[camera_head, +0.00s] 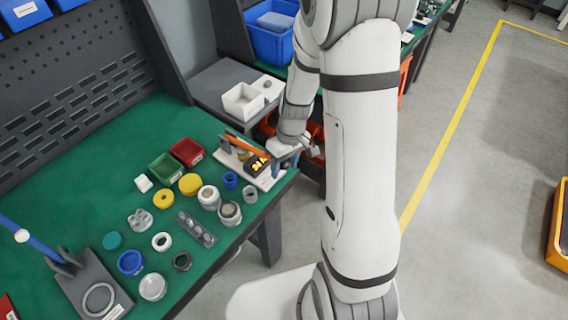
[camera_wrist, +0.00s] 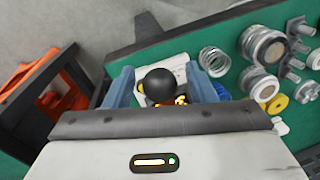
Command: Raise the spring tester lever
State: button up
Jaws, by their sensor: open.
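The spring tester has a white base plate (camera_head: 268,182) at the right end of the green bench. Its orange lever (camera_head: 245,146) slopes down from the left toward my gripper (camera_head: 290,152). In the wrist view, a round black knob (camera_wrist: 159,83) sits between the two blue-grey fingers of my gripper (camera_wrist: 160,88). The fingers are open, one on each side of the knob, with a gap visible around it. A little orange and yellow shows below the knob. The knob hides most of the lever and tester there.
A spring (camera_wrist: 214,60) stands beside the right finger, near a blue ring (camera_wrist: 221,91). Several rings and seals crowd the bench (camera_head: 215,262). Red (camera_head: 187,152) and green (camera_head: 165,168) bins stand behind. A blue-handled device (camera_head: 92,286) is at the left.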

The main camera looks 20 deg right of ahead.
grip_shut()
dwell(0.5)
